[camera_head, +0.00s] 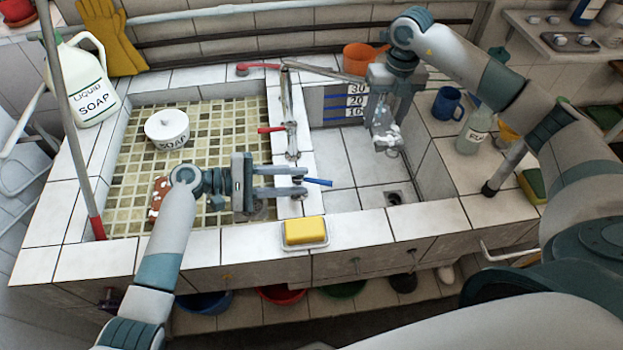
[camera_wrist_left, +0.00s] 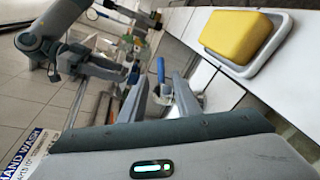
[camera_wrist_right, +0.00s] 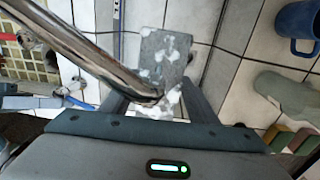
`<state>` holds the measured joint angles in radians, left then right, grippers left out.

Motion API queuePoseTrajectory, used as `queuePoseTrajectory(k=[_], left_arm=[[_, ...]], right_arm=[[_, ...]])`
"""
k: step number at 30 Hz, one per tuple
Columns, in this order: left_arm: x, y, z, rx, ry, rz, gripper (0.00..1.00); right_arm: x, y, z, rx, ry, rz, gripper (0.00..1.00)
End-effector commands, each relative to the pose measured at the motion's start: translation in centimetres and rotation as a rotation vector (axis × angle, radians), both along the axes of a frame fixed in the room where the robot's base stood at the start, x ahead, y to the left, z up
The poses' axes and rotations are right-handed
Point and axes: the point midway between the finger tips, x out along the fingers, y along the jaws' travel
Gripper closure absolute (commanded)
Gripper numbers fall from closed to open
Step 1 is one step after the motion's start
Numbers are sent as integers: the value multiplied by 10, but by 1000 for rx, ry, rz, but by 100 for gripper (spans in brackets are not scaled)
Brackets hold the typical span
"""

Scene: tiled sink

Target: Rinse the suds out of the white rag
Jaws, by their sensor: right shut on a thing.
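The rag (camera_head: 387,142) looks grey with white suds clumps and hangs over the right basin (camera_head: 350,160). My right gripper (camera_head: 385,122) is shut on it; in the right wrist view the sudsy rag (camera_wrist_right: 165,62) shows beyond the fingers. The metal tap spout (camera_head: 325,72) crosses in front of the rag in that view (camera_wrist_right: 90,55). No water stream is visible. My left gripper (camera_head: 304,181) is open at the tap post, with the blue tap lever (camera_head: 318,182) at its fingertips. The left wrist view shows the blue lever (camera_wrist_left: 160,70) between its fingers; contact cannot be told.
A red lever (camera_head: 270,130) is on the same post. A yellow soap bar (camera_head: 305,230) lies in a dish on the front ledge. The left basin holds a soap bowl (camera_head: 168,125). A blue mug (camera_head: 448,103) and a bottle (camera_head: 474,132) stand right of the right basin, whose drain (camera_head: 394,198) is clear.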

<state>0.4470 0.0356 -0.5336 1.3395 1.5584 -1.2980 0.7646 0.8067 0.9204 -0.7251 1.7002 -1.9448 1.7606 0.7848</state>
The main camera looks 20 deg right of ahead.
Motion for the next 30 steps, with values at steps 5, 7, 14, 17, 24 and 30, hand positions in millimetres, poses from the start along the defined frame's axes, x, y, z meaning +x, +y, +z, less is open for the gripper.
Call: queuePoseTrajectory(k=[5, 7, 14, 17, 24, 30], left_arm=[[7, 29, 6, 1, -2, 2, 70], [9, 37, 8, 0, -2, 3, 70], [11, 49, 11, 0, -1, 1, 70], [11, 49, 11, 0, -1, 1, 70], [11, 49, 11, -1, -1, 1, 70], [11, 49, 11, -1, -1, 1, 70]], right_arm=[[0, 0, 0, 0, 0, 0, 68], [0, 0, 0, 0, 0, 0, 68], [0, 0, 0, 0, 0, 0, 68], [0, 0, 0, 0, 0, 0, 68], [0, 0, 0, 0, 0, 0, 68], [0, 0, 0, 0, 0, 0, 68]])
